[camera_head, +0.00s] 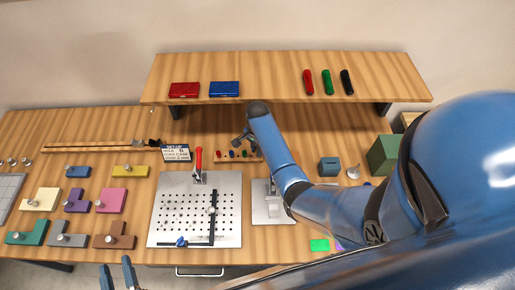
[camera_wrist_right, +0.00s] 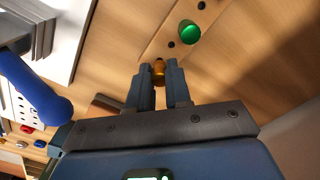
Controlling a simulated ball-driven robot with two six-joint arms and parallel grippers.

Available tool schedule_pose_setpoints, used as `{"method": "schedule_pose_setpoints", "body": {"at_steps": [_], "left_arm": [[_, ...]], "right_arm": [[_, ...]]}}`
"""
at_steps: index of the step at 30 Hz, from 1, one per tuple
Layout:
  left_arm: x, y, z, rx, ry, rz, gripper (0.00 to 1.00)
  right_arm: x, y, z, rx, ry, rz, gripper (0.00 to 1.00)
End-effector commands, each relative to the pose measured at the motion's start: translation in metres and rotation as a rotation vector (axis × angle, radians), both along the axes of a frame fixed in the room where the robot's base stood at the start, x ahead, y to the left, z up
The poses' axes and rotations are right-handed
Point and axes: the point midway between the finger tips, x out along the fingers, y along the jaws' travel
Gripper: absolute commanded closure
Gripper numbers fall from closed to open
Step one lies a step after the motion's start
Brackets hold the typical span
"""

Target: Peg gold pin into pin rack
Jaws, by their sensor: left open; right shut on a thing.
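The gold pin (camera_wrist_right: 159,68) shows between the fingertips of my right gripper (camera_wrist_right: 160,82) in the right wrist view. The gripper is shut on it. The pin rack (camera_wrist_right: 153,50) is a light wooden strip with dark holes and a green pin (camera_wrist_right: 188,31) standing in it. The gold pin is at the near end of the strip; whether it sits in a hole is hidden. In the head view the rack (camera_head: 238,158) lies under my right gripper (camera_head: 243,138), with several small coloured pins on it. My left gripper (camera_head: 117,274) is open and empty at the bottom edge.
A perforated plate (camera_head: 170,225) with a red-handled clamp (camera_head: 198,163) lies in front of the rack. A sign (camera_head: 176,153) stands left of it. A raised shelf (camera_head: 265,85) with red and blue boxes is behind. Coloured blocks fill the left bench.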

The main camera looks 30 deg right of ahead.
Motion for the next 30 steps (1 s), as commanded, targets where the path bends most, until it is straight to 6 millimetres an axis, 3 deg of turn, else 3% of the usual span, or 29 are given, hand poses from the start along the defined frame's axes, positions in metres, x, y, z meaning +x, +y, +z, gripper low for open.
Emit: {"method": "schedule_pose_setpoints", "body": {"at_steps": [30], "left_arm": [[0.0, 0.0, -0.006, 0.0, 0.0, 0.0, 0.58]], "right_arm": [[0.0001, 0.0, -0.0096, 0.0, 0.0, 0.0, 1.0]]}}
